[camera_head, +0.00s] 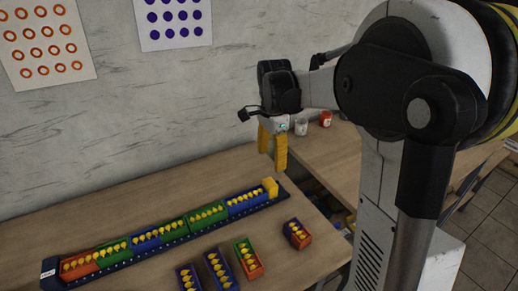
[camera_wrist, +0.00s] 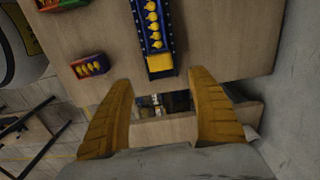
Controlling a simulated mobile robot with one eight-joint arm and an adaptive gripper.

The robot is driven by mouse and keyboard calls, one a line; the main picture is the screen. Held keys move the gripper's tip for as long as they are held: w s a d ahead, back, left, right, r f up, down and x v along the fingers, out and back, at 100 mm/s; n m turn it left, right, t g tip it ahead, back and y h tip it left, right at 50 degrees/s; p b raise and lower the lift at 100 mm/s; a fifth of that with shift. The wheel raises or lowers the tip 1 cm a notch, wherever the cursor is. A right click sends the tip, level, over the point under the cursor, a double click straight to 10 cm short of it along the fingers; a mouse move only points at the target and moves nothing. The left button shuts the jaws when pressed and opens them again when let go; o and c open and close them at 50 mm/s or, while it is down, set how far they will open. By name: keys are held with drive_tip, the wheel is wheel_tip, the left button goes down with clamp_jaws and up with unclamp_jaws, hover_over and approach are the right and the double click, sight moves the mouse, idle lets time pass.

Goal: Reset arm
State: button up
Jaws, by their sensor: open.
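My gripper (camera_head: 272,147) has yellow fingers and hangs above the right end of the table in the head view. In the wrist view my gripper (camera_wrist: 158,108) shows its two fingers wide apart with nothing between them. It is open and empty. My arm fills the right side of the head view and hides part of the room behind it.
A long dark rail (camera_head: 165,241) on the wooden table (camera_head: 135,190) holds several coloured blocks with yellow pieces. A yellow block (camera_head: 270,188) sits at its right end. Several loose blocks, including a small purple-orange one (camera_head: 297,234), lie in front. Two small jars (camera_head: 301,127) stand behind.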

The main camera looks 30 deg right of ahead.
drive_tip(key=s+a+r+n+t, duration=0.1)
drive_tip(key=s+a+n+t, duration=0.2)
drive_tip(key=s+a+n, duration=0.3)
drive_tip(key=s+a+r+n+t, duration=0.2)
drive_tip(key=s+a+n+t, duration=0.2)
drive_tip(key=s+a+n, duration=0.3)
drive_tip(key=s+n, duration=0.4)
drive_tip(key=shift+s+a+n, duration=0.25)
drive_tip(key=shift+s+n, duration=0.05)
drive_tip(key=shift+s, duration=0.05)
